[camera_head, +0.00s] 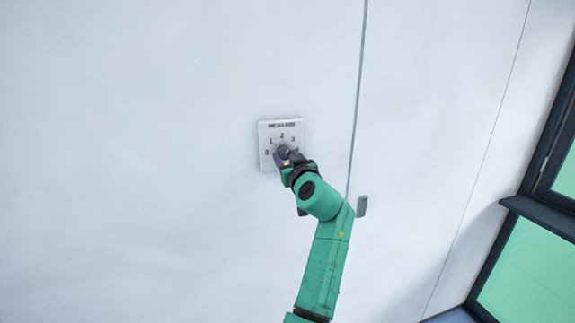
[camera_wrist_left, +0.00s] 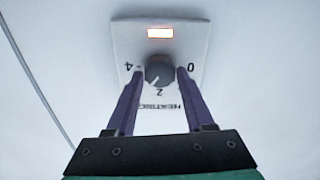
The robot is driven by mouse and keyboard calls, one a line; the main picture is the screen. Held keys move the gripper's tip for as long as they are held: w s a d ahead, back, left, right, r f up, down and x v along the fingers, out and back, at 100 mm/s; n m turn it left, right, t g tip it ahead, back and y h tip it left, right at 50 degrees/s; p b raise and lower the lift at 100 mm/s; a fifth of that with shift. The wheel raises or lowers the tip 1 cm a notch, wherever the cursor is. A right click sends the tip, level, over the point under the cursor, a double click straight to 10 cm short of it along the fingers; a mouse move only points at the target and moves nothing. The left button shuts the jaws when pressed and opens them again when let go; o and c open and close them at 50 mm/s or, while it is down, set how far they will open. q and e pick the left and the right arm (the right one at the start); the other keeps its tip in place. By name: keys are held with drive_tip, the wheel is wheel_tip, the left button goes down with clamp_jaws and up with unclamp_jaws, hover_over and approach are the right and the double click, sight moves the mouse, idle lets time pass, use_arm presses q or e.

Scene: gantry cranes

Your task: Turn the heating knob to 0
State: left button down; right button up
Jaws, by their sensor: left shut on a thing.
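The heating knob (camera_wrist_left: 159,72) is a round dark grey dial on a white panel (camera_wrist_left: 199,40) on the wall. The panel (camera_head: 264,160) also shows in the head view, with a heading and numbers around the dial. My left gripper (camera_wrist_left: 159,75) is shut on the knob, one purple finger on each side. In the wrist view the panel appears upside down, with 4 at left, 2 below and 0 at right. A pale mark on the knob seems to point down-left, between 2 and 4. The fingers hide the other numbers there. My right gripper is not in view.
A small lamp (camera_wrist_left: 160,32) glows orange-white on the panel. The surrounding wall (camera_head: 130,150) is bare, with a vertical seam to the panel's right. A small grey fitting (camera_head: 361,206) sits right of my arm. A dark-framed window (camera_head: 530,265) is at far right.

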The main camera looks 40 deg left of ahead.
use_arm(q)
drive_tip(key=n+b, duration=0.4)
drive_tip(key=b, duration=0.1)
drive_tip(key=n+b, duration=0.3)
drive_tip(key=b, duration=0.3)
drive_tip(key=shift+f+n, duration=0.2)
drive_tip(key=shift+n, duration=0.2)
drive_tip(key=shift+r+n+b, duration=0.1)
drive_tip(key=shift+n+b, duration=0.8)
drive_tip(key=n+b, duration=0.2)
drive_tip(key=n, duration=0.1)
drive_tip(key=shift+r+n, duration=0.15)
drive_tip(key=shift+n, duration=0.25)
drive_tip(key=n+b, duration=0.1)
drive_tip(key=n, duration=0.2)
drive_tip(key=shift+r, duration=0.1)
drive_tip(key=n+b, duration=0.1)
drive_tip(key=n, duration=0.4)
drive_tip(key=shift+r, duration=0.1)
drive_tip(key=shift+n, duration=2.2)
drive_tip(key=shift+c, duration=1.4)
unclamp_jaws()
drive_tip(key=shift+w+a+f, duration=0.1)
drive_tip(key=shift+a+f, duration=0.05)
drive_tip(key=shift+f, duration=0.05)
